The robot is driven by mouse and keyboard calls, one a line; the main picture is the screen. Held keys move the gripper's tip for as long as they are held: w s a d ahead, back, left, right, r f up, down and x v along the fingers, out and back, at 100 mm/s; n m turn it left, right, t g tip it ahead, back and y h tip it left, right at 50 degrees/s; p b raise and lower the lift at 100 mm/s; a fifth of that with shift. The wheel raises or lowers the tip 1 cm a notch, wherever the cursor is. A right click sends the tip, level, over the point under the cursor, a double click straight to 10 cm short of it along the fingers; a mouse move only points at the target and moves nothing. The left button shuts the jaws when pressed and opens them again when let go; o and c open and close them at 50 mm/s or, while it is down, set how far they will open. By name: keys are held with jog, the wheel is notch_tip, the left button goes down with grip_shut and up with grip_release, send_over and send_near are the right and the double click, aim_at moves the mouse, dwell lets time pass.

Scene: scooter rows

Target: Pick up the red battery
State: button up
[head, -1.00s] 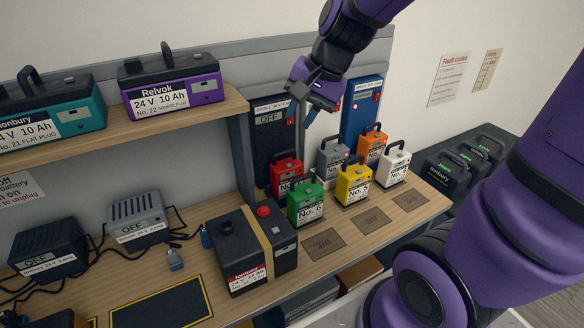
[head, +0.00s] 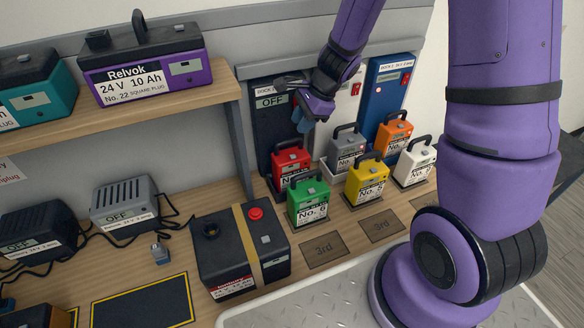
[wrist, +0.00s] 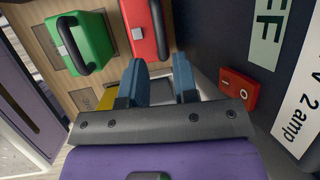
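The red battery (head: 291,163), with a black handle on top, stands upright in front of the black dock (head: 271,132), behind the green battery. It also shows at the top of the wrist view (wrist: 139,35), with part of its black handle. My gripper (head: 303,121) is above and slightly right of the red battery, apart from it. In the wrist view my gripper (wrist: 159,68) has its two blue fingers spread with nothing between them. The red battery's lower front is partly hidden by the green battery (head: 308,203).
Yellow (head: 367,182), grey (head: 347,148), orange (head: 393,136) and white (head: 414,165) batteries stand to the right. A large black battery (head: 222,265) with a tan strap sits front left. A shelf (head: 110,120) holds purple and teal batteries. The black dock carries a red switch (wrist: 238,90).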

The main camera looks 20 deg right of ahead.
aim_at(288, 141)
jog(key=shift+x, duration=4.1)
jog(key=shift+a, duration=0.1)
jog(key=shift+r, duration=0.1)
grip_shut()
